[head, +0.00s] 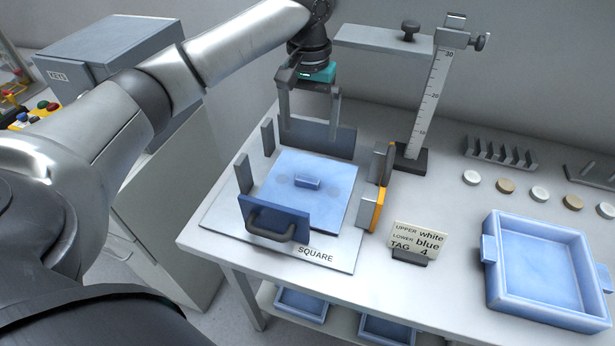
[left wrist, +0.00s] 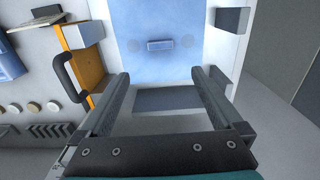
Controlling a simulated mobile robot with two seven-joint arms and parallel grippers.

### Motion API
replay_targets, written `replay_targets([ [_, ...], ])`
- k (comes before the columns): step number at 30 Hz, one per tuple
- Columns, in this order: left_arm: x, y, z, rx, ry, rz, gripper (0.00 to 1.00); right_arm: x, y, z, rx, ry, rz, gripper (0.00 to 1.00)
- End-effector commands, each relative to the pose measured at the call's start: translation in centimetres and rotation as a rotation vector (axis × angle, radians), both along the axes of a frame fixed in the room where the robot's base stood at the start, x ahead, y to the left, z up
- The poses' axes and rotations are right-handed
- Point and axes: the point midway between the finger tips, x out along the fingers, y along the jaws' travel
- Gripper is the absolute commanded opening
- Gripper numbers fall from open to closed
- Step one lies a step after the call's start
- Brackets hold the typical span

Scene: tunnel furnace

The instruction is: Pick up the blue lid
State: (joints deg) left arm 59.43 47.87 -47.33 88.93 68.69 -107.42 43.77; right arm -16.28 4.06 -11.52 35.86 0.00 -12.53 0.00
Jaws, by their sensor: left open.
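The blue lid (head: 320,212) is a flat light-blue square with a small raised block handle (head: 306,183) at its centre. It lies level inside the fixture marked SQUARE. In the left wrist view the lid (left wrist: 185,65) fills the upper middle, with its handle (left wrist: 160,45) facing me. My left gripper (head: 310,128) is open and empty, pointing down above the far edge of the fixture, behind the lid handle. Its two fingers (left wrist: 160,78) show in the left wrist view, apart, with nothing between them. My right gripper is not in view.
Around the lid stand grey posts, a back plate (head: 330,138), an orange side clamp (head: 379,210) and a blue front plate with a dark handle (head: 275,230). A ruler stand (head: 430,95), a label card (head: 418,238) and a blue tray (head: 495,285) stand to the right.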

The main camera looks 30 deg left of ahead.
Motion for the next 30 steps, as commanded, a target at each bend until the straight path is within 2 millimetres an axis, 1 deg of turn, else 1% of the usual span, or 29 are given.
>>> replay_targets([
  [1, -0.1, 0.0, -1.3, 0.002, 0.006, 0.000, 1.00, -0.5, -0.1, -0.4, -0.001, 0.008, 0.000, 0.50],
  [6, -0.2, 0.0, -5.1, 0.002, 0.006, -0.001, 1.00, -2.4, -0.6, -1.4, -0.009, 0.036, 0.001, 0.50],
  [9, -0.1, 0.1, -7.0, 0.001, 0.003, -0.001, 1.00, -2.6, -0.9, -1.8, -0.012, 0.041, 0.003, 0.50],
  [12, -0.1, 0.0, -8.2, 0.001, 0.001, -0.001, 1.00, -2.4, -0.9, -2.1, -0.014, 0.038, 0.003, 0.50],
  [19, -0.1, 0.1, -9.7, 0.001, 0.001, -0.002, 1.00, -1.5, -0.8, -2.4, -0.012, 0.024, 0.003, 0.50],
  [25, -0.3, 0.3, -12.9, 0.001, 0.003, 0.000, 1.00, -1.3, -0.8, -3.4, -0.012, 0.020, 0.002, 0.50],
  [27, -0.3, 0.2, -13.7, 0.001, 0.002, -0.001, 1.00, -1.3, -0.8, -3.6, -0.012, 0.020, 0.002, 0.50],
  [30, -0.3, 0.2, -14.2, 0.001, 0.000, -0.002, 1.00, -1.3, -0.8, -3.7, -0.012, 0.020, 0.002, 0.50],
])
